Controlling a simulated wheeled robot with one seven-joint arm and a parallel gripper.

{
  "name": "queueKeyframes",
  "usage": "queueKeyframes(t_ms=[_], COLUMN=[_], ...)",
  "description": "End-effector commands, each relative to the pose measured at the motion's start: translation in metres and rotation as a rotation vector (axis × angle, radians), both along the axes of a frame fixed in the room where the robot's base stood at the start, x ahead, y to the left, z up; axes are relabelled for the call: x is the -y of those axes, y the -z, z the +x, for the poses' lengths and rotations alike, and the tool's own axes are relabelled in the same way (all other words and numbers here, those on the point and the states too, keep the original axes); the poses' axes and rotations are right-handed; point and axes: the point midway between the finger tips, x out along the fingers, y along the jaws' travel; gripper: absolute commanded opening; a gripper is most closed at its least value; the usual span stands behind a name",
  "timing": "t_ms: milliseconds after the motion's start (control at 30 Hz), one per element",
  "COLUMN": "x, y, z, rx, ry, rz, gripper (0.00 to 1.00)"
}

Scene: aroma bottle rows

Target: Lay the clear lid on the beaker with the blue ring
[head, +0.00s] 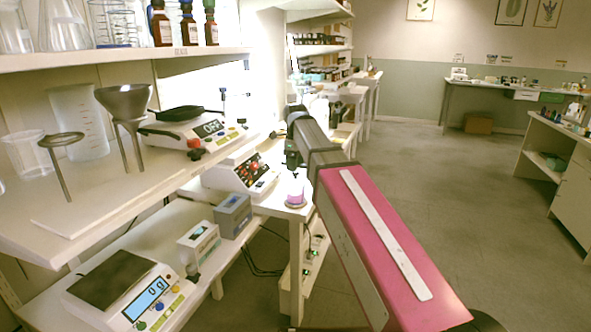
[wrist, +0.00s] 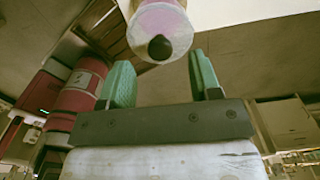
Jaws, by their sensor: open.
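My gripper (head: 292,161) points down over the end of a white bench, and its green fingers stand apart and empty in the wrist view (wrist: 162,77). Just beyond the fingertips is a pale, pinkish cylinder (wrist: 170,9) whose round face carries a dark knob (wrist: 159,47). The face looks like a lid (wrist: 178,44), but I cannot tell whether it is the clear one. In the head view a small pink-and-white vessel (head: 295,193) stands below my gripper on the bench end. I cannot make out a beaker with a blue ring for certain.
A glass with blue markings (head: 113,24) stands on the upper left shelf beside brown bottles (head: 187,26). Funnels (head: 124,104) and a scale (head: 192,130) fill the middle shelf. Another balance (head: 243,172) stands left of my gripper. The floor (head: 430,190) at right is open.

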Motion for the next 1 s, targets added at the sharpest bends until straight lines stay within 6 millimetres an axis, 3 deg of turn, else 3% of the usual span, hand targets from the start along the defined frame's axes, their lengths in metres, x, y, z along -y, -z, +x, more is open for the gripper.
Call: queueKeyframes(t_ms=[200, 400, 600, 1000], x=[0.000, 0.000, 0.000, 0.000], y=[-0.041, -0.067, -0.079, -0.080], z=[0.001, 0.001, 0.000, 0.000], rx=[0.003, 0.001, 0.000, 0.000], ry=[0.000, 0.000, 0.000, 0.000], rz=[0.001, 0.001, 0.000, 0.000], gripper=[0.58, 0.58, 0.58, 0.58])
